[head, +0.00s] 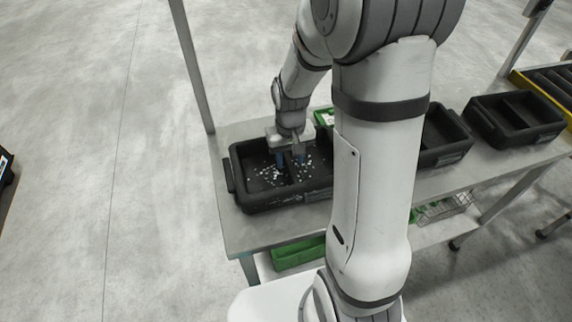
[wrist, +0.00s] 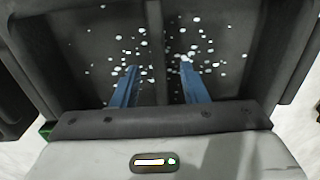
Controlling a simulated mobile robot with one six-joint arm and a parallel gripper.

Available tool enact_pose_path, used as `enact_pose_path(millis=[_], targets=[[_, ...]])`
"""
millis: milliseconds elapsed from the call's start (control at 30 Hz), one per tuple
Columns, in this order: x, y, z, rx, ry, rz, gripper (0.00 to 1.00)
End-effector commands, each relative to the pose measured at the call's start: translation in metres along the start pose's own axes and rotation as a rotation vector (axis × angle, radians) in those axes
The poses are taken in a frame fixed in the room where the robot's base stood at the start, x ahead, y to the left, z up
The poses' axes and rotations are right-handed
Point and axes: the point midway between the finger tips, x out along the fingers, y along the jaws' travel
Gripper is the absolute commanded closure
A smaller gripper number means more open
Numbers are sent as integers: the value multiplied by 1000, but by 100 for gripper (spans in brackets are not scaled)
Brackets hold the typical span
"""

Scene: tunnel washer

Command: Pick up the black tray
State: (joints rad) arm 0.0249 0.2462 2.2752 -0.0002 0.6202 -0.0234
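The black tray (head: 262,203) with small white bits scattered over its floor sits on the left end of the metal table. It has a raised divider across its middle, seen between my fingers in the wrist view (wrist: 154,25). My gripper (head: 291,163) points down into the tray. Its two blue fingers are apart, one on each side of the divider, with a gap showing on both sides in the wrist view (wrist: 159,68). I cannot tell how deep the fingertips sit beside the divider.
Another black tray (head: 446,150) stands further right on the table, partly hidden by my arm, and a third black tray (head: 515,132) stands beyond it. A green container (head: 324,117) is behind the first tray. A green bin (head: 299,254) and wire basket (head: 443,208) are on the lower shelf.

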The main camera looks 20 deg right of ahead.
Motion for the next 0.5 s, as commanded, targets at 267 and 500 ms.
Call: enact_pose_path(millis=[267,500], targets=[[27,1,0,1,-1,0,60],[28,1,0,1,0,0,61]])
